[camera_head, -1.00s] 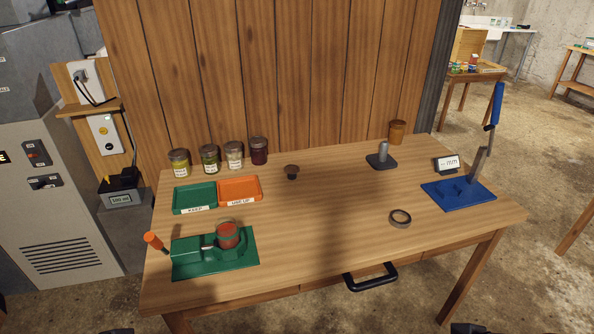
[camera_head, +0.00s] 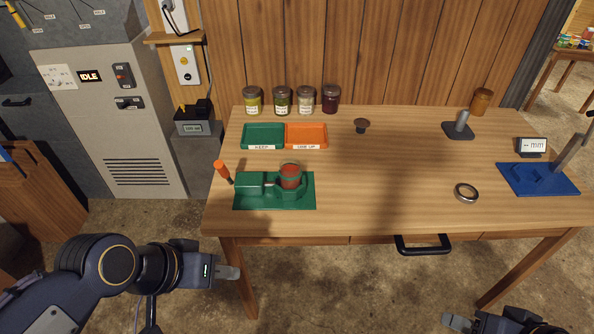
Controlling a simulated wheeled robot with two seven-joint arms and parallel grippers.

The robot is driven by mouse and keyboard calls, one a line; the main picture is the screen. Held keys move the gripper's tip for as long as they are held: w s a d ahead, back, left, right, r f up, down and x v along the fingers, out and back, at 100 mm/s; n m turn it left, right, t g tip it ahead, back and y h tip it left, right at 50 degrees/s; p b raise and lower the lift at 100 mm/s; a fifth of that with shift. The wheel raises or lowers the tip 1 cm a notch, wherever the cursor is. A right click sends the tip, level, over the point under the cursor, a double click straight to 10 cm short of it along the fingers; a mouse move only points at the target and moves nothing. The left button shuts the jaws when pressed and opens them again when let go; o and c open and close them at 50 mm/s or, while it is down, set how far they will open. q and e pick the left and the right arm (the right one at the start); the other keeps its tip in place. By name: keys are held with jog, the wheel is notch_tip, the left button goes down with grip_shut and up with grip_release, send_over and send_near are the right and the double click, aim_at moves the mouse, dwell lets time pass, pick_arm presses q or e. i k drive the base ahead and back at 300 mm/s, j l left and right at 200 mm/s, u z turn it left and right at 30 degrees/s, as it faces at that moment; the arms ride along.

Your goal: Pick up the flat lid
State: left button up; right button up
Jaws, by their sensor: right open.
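I cannot tell for sure which thing is the flat lid. A small brown disc-topped piece (camera_head: 361,122) stands on a short dark stem at the table's back middle. A metal ring (camera_head: 466,192), its centre seemingly open, lies flat at the right. A glass jar with red contents (camera_head: 290,177) sits in the green fixture (camera_head: 245,203) at the front left. My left gripper (camera_head: 230,273) is below the table's front left edge, far from these; its jaw gap is unclear. My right gripper (camera_head: 456,322) is open at the bottom edge, mostly cut off and away from everything.
Several filled jars (camera_head: 305,100) stand along the back left, behind a green tray (camera_head: 263,136) and an orange tray (camera_head: 306,136). A blue base (camera_head: 538,180) with a lever stands right. The table's middle is clear.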

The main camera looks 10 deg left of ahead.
aim_at(362, 123)
jog(key=i+l+u, duration=0.55)
jog(key=l, duration=0.15)
jog(key=i+l+u, duration=0.25)
jog(key=l, duration=0.2)
jog(key=k+u, duration=0.1)
jog(key=u, duration=0.65)
